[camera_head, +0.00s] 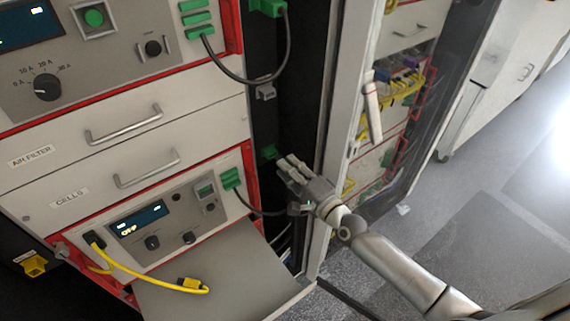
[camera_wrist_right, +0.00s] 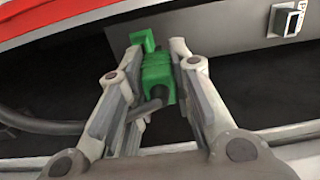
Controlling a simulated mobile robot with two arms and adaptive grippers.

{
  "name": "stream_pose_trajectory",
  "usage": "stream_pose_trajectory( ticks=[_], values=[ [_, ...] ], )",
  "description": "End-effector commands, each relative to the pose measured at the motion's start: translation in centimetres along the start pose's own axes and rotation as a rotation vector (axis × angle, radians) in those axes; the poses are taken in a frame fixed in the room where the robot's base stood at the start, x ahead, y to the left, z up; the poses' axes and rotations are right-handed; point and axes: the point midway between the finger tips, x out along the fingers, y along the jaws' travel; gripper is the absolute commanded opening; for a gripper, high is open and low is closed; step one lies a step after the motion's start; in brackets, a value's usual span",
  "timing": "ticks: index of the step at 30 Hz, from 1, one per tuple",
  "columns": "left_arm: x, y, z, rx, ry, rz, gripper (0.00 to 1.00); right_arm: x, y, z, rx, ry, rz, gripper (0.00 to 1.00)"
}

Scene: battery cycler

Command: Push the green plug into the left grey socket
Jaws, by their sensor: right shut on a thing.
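My right gripper (camera_head: 284,168) reaches in from the lower right at the dark side strip of the open cabinet. It is shut on a green plug (camera_wrist_right: 157,75), which sits between both fingers in the right wrist view, with a dark cable end below it. In the head view a green piece (camera_head: 268,151) shows just beyond the fingertips. A grey socket-like block (camera_head: 265,92) is on the dark strip above the gripper, and a second grey block (camera_head: 299,209) is beside the gripper below. In the wrist view a grey socket (camera_wrist_right: 287,19) stands apart, upper right of the plug. My left gripper is out of view.
Grey-white drawers (camera_head: 120,140) and a display panel fill the left. Another green plug (camera_head: 231,178) has a dark cable running toward my gripper. A yellow cable (camera_head: 150,279) lies over a grey shelf (camera_head: 220,275). A glass door frame (camera_head: 335,130) stands close to my arm.

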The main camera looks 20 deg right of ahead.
Motion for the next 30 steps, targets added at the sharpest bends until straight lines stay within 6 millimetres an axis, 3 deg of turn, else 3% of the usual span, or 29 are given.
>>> stream_pose_trajectory(
  ticks=[1, 6, 12, 15, 20, 30],
  values=[
    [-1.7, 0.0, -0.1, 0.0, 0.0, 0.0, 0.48, 0.0, -3.0, 0.4, 0.01, -0.004, -0.012, 0.08],
    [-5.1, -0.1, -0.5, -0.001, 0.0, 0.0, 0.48, -0.7, -10.0, 0.9, 0.02, -0.013, -0.019, 0.08],
    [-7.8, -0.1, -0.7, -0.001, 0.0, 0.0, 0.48, -2.4, -15.7, 0.2, 0.004, 0.0, -0.008, 0.08],
    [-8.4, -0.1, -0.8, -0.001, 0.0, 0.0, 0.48, -3.1, -17.1, -0.2, -0.005, 0.008, 0.0, 0.08],
    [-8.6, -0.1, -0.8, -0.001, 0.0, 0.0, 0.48, -3.3, -17.7, -0.5, -0.01, 0.013, 0.005, 0.08],
    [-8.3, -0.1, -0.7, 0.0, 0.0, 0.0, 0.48, -0.4, -17.6, -0.5, -0.01, 0.012, 0.004, 0.08]
  ],
)
